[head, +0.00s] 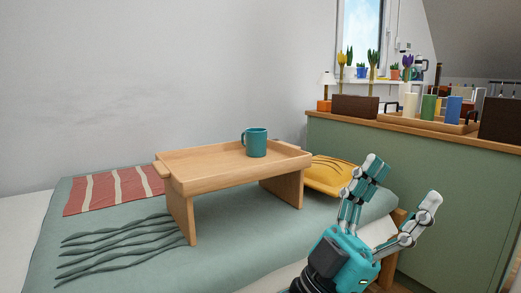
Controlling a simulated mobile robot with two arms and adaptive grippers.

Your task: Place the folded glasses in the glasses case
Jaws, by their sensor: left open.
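I cannot make out the folded glasses or the glasses case in the head view. My left gripper (402,187) is at the lower right, with its teal and grey fingers spread wide apart and nothing between them. It is in front of the bed's right end and the green cabinet. My right gripper is not in view.
A wooden bed tray (215,168) with a teal mug (256,143) stands on the green-covered bed (110,240). A yellow cushion (325,178) and a red striped cloth (110,190) lie on the bed.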

